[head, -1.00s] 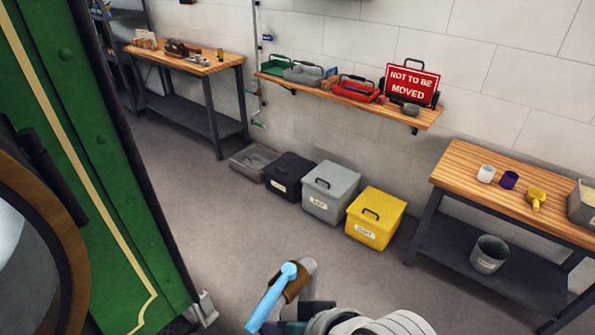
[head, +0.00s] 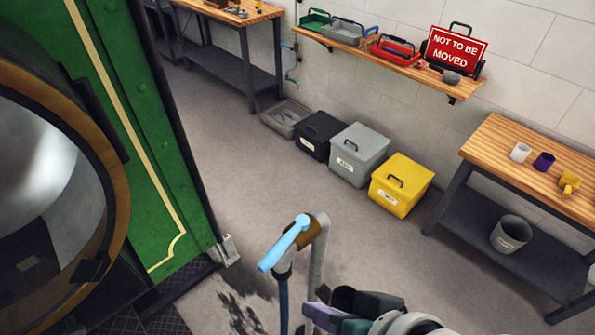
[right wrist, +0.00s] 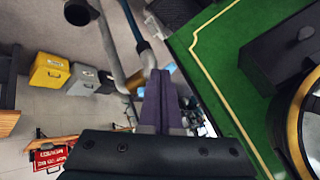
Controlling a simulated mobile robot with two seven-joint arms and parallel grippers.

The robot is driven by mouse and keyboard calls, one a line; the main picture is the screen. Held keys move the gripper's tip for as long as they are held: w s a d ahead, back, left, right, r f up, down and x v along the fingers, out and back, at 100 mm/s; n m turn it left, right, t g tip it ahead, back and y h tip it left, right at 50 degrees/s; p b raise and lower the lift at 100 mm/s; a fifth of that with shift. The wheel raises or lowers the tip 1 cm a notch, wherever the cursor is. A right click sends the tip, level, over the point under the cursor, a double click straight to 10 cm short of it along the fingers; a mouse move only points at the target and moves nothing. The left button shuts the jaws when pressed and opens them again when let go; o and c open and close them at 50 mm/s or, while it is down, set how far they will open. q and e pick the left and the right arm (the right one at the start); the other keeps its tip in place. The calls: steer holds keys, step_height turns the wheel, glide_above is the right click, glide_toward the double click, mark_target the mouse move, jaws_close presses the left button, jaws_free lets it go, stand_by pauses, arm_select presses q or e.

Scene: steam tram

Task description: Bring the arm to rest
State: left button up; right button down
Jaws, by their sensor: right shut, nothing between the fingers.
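My right gripper (head: 322,312) is at the bottom of the head view, just right of a standpipe (head: 317,262) with a brown valve and a light-blue lever (head: 283,244). Its purple fingers are shut with nothing between them. They also show shut in the right wrist view (right wrist: 167,90), with the pipe and hose beyond them. In the head view the fingers appear apart from the lever. My left gripper is not in view.
A green tram side (head: 130,120) with a round brass-rimmed opening stands at left. Grey (head: 358,153) and yellow (head: 401,184) bins line the wall. A wooden bench (head: 535,160) stands at right, below a shelf (head: 400,65) with a red sign. The floor between is clear.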

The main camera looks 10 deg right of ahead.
steer(key=shift+s+r, duration=0.1)
stand_by(0.4)
steer(key=s+d+r+n+g+h+p, duration=0.1)
steer(key=s+d+r+p, duration=0.1)
steer(key=r, duration=0.5)
steer(key=s+d+r+n+g+h+p, duration=0.1)
steer(key=s+d+r+n+p, duration=0.1)
steer(key=d+r+p, duration=0.3)
steer(key=s+d+r+n+g+h+p, duration=0.1)
steer(key=s+d+r+p, duration=0.2)
steer(key=r, duration=0.7)
steer(key=shift+s+d+r+n+h+p, duration=0.2)
steer(key=shift+s+d+n+h+p, duration=0.15)
steer(key=shift+s+d, duration=0.4)
steer(key=shift+w, duration=0.15)
steer(key=shift+d, duration=0.1)
